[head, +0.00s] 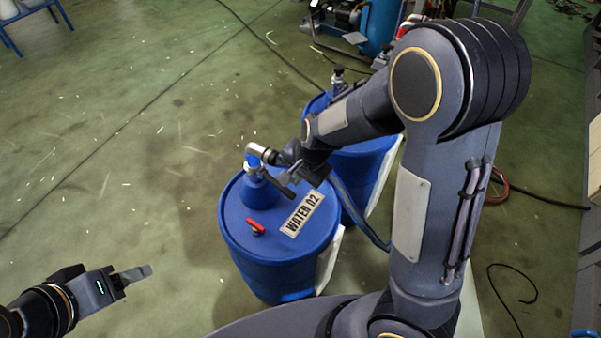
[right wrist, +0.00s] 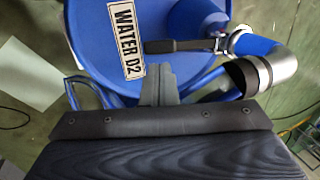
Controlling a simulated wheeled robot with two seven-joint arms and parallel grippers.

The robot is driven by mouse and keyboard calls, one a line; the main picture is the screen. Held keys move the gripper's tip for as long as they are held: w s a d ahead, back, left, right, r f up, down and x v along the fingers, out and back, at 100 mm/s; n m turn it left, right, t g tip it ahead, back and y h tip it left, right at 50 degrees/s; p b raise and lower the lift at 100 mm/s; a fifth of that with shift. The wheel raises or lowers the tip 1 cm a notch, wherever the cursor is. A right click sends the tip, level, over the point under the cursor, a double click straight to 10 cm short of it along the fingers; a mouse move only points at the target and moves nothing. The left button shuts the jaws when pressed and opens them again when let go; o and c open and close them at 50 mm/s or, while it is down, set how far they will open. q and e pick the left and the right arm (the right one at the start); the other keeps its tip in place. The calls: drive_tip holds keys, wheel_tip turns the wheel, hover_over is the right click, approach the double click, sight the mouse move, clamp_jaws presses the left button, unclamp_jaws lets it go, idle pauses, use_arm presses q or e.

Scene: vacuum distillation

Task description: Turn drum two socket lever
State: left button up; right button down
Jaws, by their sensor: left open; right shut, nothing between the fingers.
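Drum two is a blue drum (head: 262,262) with a "WATER 02" label (head: 304,213) on its lid. A socket with a silver and blue elbow (head: 254,152) stands on the lid. Its black lever (head: 280,187) sticks out toward the label; in the right wrist view the lever (right wrist: 176,46) runs left from the socket to the label's edge. My right gripper (right wrist: 158,72) is shut and empty, its fingertips close beside the lever's free end. I cannot tell whether they touch. My left gripper (head: 147,271) is open and empty, away from the drum at lower left.
A red valve handle (head: 256,227) sits on the lid. A second blue drum (head: 357,165) stands behind, partly hidden by my right arm. Blue equipment (head: 380,25) is at the back. A black cable (head: 515,300) lies at right.

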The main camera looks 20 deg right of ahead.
sight(293, 195)
drive_tip(key=b+x, duration=0.1)
drive_tip(key=x, duration=0.5)
drive_tip(key=shift+w+f, duration=0.1)
drive_tip(key=shift+f, duration=0.1)
drive_tip(key=shift+b, duration=0.35)
wheel_tip(293, 195, down, 4)
drive_tip(key=t+y+b, duration=0.2)
drive_tip(key=b, duration=1)
drive_tip(key=shift+t, duration=0.3)
drive_tip(key=t+y+b, duration=0.1)
drive_tip(key=b, duration=0.3)
drive_tip(key=f+t+b, duration=0.1)
drive_tip(key=b, duration=0.4)
drive_tip(key=shift+w+a+f+y, duration=0.1)
drive_tip(key=shift+w+a+y, duration=0.1)
drive_tip(key=shift+w+y, duration=0.15)
drive_tip(key=shift+a+f+b, duration=0.15)
drive_tip(key=shift+b, duration=0.45)
drive_tip(key=shift+w+a+f+b, duration=0.25)
drive_tip(key=shift+f+b, duration=0.2)
drive_tip(key=shift+b, duration=0.35)
drive_tip(key=shift+b+x, duration=0.4)
drive_tip(key=shift+x, duration=0.4)
drive_tip(key=shift+d+f, duration=0.1)
